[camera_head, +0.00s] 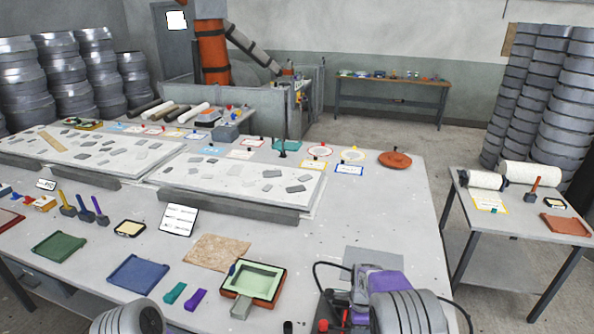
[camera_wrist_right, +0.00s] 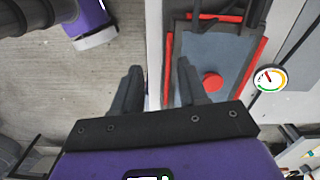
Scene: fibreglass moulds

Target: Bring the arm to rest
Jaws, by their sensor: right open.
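My right gripper (camera_wrist_right: 158,85) is open in the right wrist view. Its two dark fingers stand apart with nothing between them. My right arm, purple and grey, is at the bottom right of the head view, low over the front of the table; the fingers cannot be made out there. A grey rounded part at the bottom left edge of the head view seems to be my left arm. My left gripper is out of view.
The large table (camera_head: 400,190) holds moulds, a blue tray (camera_head: 138,274), a green tray (camera_head: 60,246) and a green mould with a brown rim (camera_head: 256,281). A side table (camera_head: 515,250) stands at right. The wrist view shows a red-edged blue-grey panel (camera_wrist_right: 205,55) and a gauge (camera_wrist_right: 270,79).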

